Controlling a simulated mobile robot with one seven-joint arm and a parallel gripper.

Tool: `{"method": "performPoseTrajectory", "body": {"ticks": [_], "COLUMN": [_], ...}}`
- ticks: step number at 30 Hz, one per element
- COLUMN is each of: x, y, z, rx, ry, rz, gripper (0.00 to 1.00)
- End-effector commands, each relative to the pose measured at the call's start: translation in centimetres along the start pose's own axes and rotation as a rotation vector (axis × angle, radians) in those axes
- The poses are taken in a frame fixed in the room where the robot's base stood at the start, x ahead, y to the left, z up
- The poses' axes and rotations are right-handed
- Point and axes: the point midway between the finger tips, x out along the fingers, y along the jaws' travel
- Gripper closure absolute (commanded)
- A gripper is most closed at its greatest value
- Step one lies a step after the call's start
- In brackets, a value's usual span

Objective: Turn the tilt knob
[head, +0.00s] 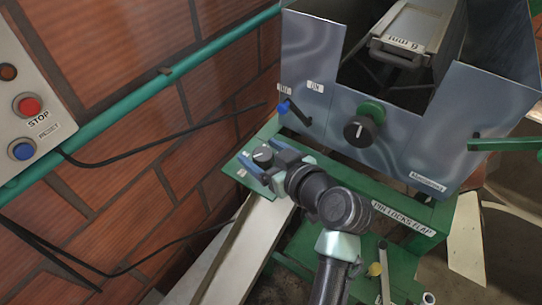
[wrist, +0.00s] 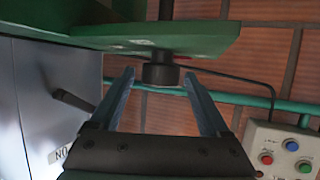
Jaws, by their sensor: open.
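A small black knob (head: 263,155) with a white pointer mark sits on a green plate (head: 243,172) at the left end of the machine's green frame. It also shows in the wrist view as a dark cylinder (wrist: 160,72) on the green plate (wrist: 200,42). My gripper (head: 260,149) is open, with its two blue fingers on either side of this knob. In the wrist view the knob lies between the fingertips (wrist: 158,76), with a gap visible on each side. I cannot read a tilt label on it.
A control box (head: 28,110) with red and blue buttons and a green pipe (head: 120,107) run along the brick wall at left.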

Motion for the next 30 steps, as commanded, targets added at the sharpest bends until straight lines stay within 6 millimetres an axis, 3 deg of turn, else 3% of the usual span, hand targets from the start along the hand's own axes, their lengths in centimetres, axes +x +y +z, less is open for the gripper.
{"method": "performPoseTrajectory", "body": {"ticks": [5,18,24,30], "x": [-2.0,-11.0,-12.7,-12.8], "y": [0.1,0.1,0.1,0.0], "z": [0.2,0.2,0.1,0.1], "rx": [0.001,0.0,0.001,0.001], "ry": [0.002,0.0,-0.001,-0.001], "rz": [0.004,0.004,0.002,0.001], "gripper": [0.2,0.2,0.2,0.2]}}
